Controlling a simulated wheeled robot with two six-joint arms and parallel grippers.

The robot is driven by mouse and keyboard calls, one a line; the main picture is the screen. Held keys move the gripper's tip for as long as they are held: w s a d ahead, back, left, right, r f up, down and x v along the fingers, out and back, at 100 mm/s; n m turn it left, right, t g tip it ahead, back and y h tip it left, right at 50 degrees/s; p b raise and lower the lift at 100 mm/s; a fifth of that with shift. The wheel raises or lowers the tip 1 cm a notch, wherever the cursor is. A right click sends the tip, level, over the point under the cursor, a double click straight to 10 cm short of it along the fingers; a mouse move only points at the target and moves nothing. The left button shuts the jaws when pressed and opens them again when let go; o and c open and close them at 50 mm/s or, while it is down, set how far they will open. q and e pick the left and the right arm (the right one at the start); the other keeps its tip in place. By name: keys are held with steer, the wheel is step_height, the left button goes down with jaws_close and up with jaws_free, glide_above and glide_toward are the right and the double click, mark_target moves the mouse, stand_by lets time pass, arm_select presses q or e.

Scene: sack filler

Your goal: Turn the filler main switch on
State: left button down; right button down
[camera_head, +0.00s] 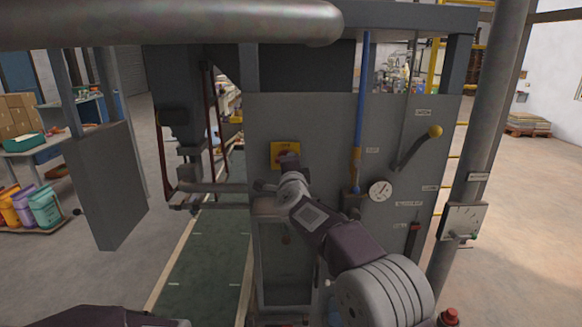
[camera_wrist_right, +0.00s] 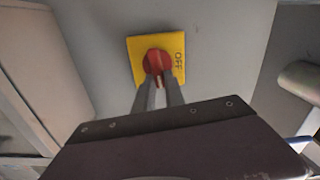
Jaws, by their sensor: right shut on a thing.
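The main switch is a red rotary knob (camera_wrist_right: 157,62) on a yellow square plate (camera_wrist_right: 133,46) fixed to the grey front panel of the filler. In the right wrist view the plate bears the word OFF at its right side. The yellow plate also shows in the head view (camera_head: 285,148), where my gripper partly hides the knob. My right gripper (camera_wrist_right: 158,82) is at the knob, its two fingers shut on the knob's grip. In the head view my right gripper (camera_head: 289,160) reaches the panel from below right. My left gripper is not in view.
To the right on the panel are a blue pipe (camera_head: 361,100), a round gauge (camera_head: 381,191) and a yellow-knobbed lever (camera_head: 435,131). A thick grey pipe (camera_head: 180,24) crosses the top. A grey cabinet door (camera_head: 106,185) stands at left, beside a green conveyor (camera_head: 205,255).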

steer(key=shift+f+m, duration=0.15)
steer(key=shift+m, duration=0.45)
steer(key=shift+b, duration=0.3)
steer(key=c, duration=1.4)
jaws_free()
steer(key=s+b, duration=0.4)
steer(key=s, duration=0.5)
steer(key=shift+d, duration=0.1)
